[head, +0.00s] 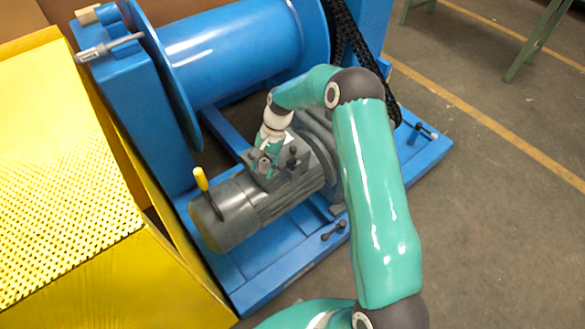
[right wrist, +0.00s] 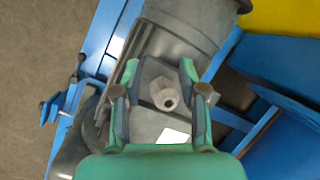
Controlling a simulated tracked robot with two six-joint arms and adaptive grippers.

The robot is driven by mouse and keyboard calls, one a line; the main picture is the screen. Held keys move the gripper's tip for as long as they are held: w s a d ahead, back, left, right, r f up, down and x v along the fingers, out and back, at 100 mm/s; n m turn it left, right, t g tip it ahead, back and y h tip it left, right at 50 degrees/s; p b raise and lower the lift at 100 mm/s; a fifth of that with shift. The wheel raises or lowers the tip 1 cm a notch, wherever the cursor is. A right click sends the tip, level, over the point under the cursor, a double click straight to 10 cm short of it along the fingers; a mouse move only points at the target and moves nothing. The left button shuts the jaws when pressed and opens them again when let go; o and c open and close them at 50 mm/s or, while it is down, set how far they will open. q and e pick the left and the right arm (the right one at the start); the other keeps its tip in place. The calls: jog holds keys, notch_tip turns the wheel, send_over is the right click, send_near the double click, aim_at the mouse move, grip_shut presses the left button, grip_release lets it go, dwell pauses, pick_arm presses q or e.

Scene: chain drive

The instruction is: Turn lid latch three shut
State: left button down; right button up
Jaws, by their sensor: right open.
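The grey motor (head: 245,205) lies on the blue frame, with a grey terminal box on its top (head: 290,170). Small dark knobs (head: 292,151) stand on or beside the box; I cannot tell which is latch three or how it is turned. My right gripper (head: 262,165) points down over the box and hides part of it. In the right wrist view it (right wrist: 160,72) is open, its fingers apart on either side of the grey lid (right wrist: 150,77). I cannot tell whether the fingers touch anything. My left gripper is out of view.
A blue drum (head: 245,45) stands behind the motor, with a black chain (head: 350,40) at its right end. A yellow-handled lever (head: 201,180) rises by the motor's left end. A yellow perforated guard (head: 60,180) fills the left.

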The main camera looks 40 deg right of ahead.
aim_at(292, 160)
jog(key=s+d+r+m+b, duration=0.4)
jog(key=d+r+m+b, duration=0.25)
jog(key=d+r, duration=0.8)
jog(key=b+x, duration=0.2)
jog(key=x, duration=0.6)
jog(key=b+x, duration=0.3)
jog(key=x, duration=0.5)
jog(key=shift+d+f+b, duration=0.1)
jog(key=shift+f+b, duration=0.25)
jog(key=shift+f, duration=0.05)
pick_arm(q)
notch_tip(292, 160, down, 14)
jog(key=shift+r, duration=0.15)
pick_arm(e)
grip_shut()
